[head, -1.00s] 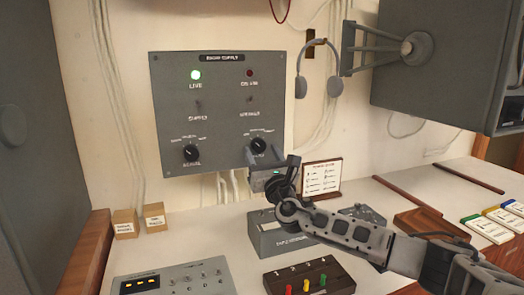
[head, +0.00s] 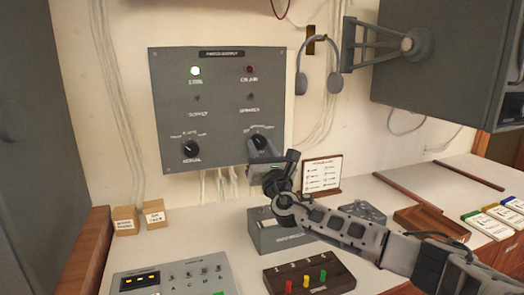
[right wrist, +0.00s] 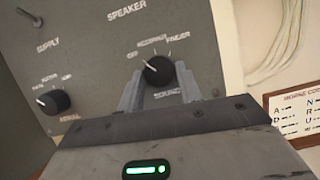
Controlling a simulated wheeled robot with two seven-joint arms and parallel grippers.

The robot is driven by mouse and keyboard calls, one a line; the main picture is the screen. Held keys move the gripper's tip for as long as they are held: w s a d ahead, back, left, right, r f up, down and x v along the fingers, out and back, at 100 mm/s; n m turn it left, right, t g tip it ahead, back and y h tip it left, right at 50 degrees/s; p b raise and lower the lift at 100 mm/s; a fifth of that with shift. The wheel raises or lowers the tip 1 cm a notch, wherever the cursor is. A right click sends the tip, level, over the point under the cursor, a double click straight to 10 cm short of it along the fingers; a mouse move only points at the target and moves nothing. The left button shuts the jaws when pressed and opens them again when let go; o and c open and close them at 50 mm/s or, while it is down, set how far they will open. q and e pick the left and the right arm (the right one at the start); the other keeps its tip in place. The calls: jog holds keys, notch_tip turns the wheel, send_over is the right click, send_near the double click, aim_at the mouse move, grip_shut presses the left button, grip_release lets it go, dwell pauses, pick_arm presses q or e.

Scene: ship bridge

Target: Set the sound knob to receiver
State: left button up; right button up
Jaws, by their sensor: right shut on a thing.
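The sound knob (head: 259,139) is a round black knob at the lower right of the grey radio supply panel (head: 222,105). It also shows in the right wrist view (right wrist: 158,69), with a pale pointer mark toward the upper left, near the OFF label. Labels that read like receiver and finder lie around its top. My right gripper (head: 260,148) is at the panel with its fingers on either side of the knob, shut on it. The right fingertips show in the wrist view (right wrist: 160,88). The gripper hides the knob's lower side. My left gripper is out of view.
The aerial knob (head: 190,149) is left on the same panel, below two small switches. A headset (head: 318,70) hangs right of the panel. A grey box (head: 280,232) stands below my right arm.

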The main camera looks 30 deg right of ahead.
jog(key=m+h, duration=0.1)
jog(key=m, duration=0.2)
jog(key=m+g+h+b, duration=0.1)
jog(key=m, duration=0.1)
jog(key=shift+a+m+g+h, duration=0.2)
jog(key=shift+m+g+h, duration=0.1)
jog(key=shift+m+h, duration=0.1)
jog(key=shift+w+a+r+m+g+h, duration=0.1)
jog(key=shift+m+g+h, duration=0.3)
jog(key=shift+m, duration=0.9)
jog(key=shift+a+m+g+h, duration=0.1)
jog(key=shift+m+g+h, duration=0.3)
jog(key=shift+m, duration=0.9)
jog(key=o, duration=1)
jog(key=b+v, duration=0.2)
jog(key=v, duration=1.4)
jog(key=shift+w, duration=0.1)
